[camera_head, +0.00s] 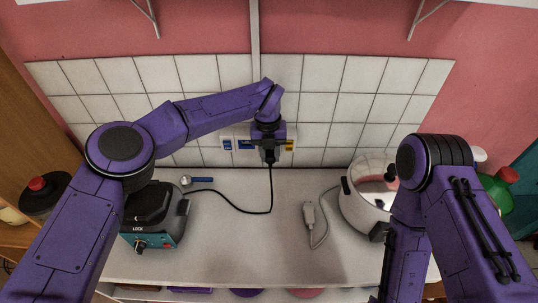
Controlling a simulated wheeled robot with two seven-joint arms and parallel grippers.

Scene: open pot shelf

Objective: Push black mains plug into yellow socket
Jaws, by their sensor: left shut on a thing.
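My left gripper (269,150) is at the tiled back wall, in front of the socket strip, and shut on the black mains plug (270,158). The plug's black cord (271,190) hangs from it and curves left over the counter to the teal and black appliance (150,228). The yellow socket (290,145) shows just right of the gripper, partly covered by it. A blue socket (244,145) shows to its left. The gripper hides the plug's front, so I cannot tell whether it touches a socket. My right arm is at the right; its gripper is out of frame.
A grey plug (309,213) with a grey cord lies on the white counter (240,255), beside a white pot (362,190) at the right. A small blue-handled item (199,180) lies near the wall. The counter's middle front is clear.

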